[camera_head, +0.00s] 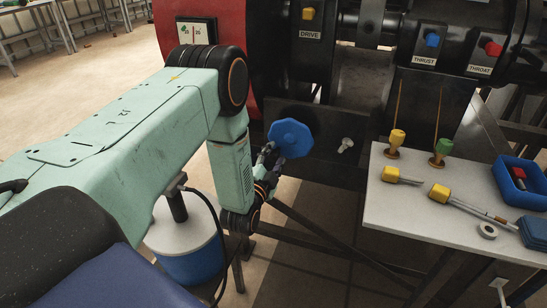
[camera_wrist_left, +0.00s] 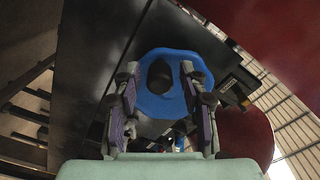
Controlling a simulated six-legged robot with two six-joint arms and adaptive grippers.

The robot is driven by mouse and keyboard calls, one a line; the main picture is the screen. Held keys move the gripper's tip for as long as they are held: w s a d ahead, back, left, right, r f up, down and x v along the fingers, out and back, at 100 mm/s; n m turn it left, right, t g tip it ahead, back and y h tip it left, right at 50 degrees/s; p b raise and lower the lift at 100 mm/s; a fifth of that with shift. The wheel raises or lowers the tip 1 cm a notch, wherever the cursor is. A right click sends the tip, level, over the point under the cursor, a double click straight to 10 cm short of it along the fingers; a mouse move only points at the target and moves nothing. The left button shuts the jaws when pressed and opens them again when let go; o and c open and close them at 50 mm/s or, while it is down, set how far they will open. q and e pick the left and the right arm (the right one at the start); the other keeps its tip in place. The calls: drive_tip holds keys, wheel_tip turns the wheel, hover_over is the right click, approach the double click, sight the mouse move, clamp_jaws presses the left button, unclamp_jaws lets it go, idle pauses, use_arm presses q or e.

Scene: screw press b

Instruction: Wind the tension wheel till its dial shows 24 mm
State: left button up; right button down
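The blue tension wheel (camera_head: 290,138) is on the dark lower front of the machine. In the wrist view the left gripper's fingers (camera_wrist_left: 160,70) stand apart, with the wheel ahead and partly behind the right finger. I cannot tell whether they touch it. A white plate with small marks (camera_head: 194,32) is on the red housing; its reading is too small. My right gripper is not in view.
A white table (camera_head: 395,220) at the right holds yellow- and green-handled tools, a ring (camera_head: 487,231) and a blue bin (camera_head: 520,183). A pale knob (camera_head: 346,145) is right of the wheel. A blue and white drum (camera_head: 187,245) stands under my left arm.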

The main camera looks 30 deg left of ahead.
use_arm(q)
clamp_jaws()
drive_tip(key=shift+d+f, duration=0.1)
idle(0.3)
